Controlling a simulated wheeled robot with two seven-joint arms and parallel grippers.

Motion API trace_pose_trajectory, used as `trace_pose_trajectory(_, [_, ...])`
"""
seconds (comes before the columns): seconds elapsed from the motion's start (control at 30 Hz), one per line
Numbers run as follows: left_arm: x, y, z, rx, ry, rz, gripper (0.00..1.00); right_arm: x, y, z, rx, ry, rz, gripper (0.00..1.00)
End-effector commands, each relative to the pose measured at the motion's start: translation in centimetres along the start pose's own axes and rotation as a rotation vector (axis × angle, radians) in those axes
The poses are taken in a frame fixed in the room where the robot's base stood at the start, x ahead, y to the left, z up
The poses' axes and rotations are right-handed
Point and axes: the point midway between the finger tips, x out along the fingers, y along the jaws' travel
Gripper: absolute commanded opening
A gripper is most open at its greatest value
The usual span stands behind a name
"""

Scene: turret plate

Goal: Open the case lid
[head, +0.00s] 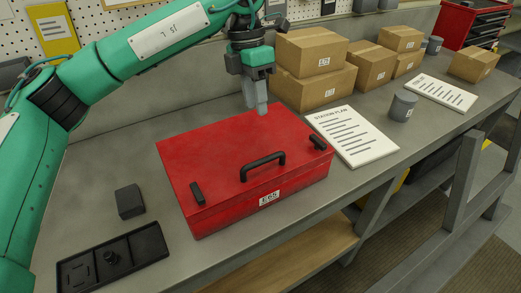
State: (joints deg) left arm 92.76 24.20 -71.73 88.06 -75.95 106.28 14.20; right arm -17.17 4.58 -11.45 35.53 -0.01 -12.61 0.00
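The red case (243,167) sits on the grey workbench with its lid down. A black handle (262,166) stands on the lid near its front edge. A black latch (197,193) is at the front left and another latch (318,142) at the front right. A white label (270,198) is on the front face. My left gripper (262,110) points down above the case's back edge, near its back right part. Its fingers look close together, and nothing shows between them. I cannot tell whether it touches the case. My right gripper is not in view.
A black tray (140,246) and a dark block (130,202) lie left of the case. A station plan sheet (366,146) and a grey cup (402,106) are to its right. Cardboard boxes (325,90) stand behind. Bare bench shows between the tray and the case.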

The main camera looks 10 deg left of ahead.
Motion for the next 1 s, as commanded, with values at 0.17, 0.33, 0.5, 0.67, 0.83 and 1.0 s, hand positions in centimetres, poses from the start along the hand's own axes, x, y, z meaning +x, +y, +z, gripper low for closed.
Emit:
trace_pose_trajectory(0.17, [0.8,0.3,-0.3,-0.008,0.014,0.015,0.36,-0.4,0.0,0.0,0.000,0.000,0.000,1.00])
trace_pose_trajectory(0.33, [3.8,0.3,-0.4,-0.007,0.015,0.011,0.36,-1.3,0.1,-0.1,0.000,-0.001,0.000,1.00])
trace_pose_trajectory(0.5, [7.5,0.3,-0.4,-0.006,0.015,0.009,0.36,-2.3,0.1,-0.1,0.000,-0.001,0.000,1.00])
trace_pose_trajectory(0.67, [10.6,0.3,-0.4,-0.005,0.013,0.011,0.36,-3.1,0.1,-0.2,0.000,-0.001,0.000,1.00])
trace_pose_trajectory(0.83, [12.7,0.4,-0.4,-0.006,0.012,0.011,0.36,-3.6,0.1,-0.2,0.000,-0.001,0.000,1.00])
trace_pose_trajectory(1.0, [13.5,0.4,-0.4,-0.006,0.011,0.011,0.36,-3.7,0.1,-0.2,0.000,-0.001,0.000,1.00])
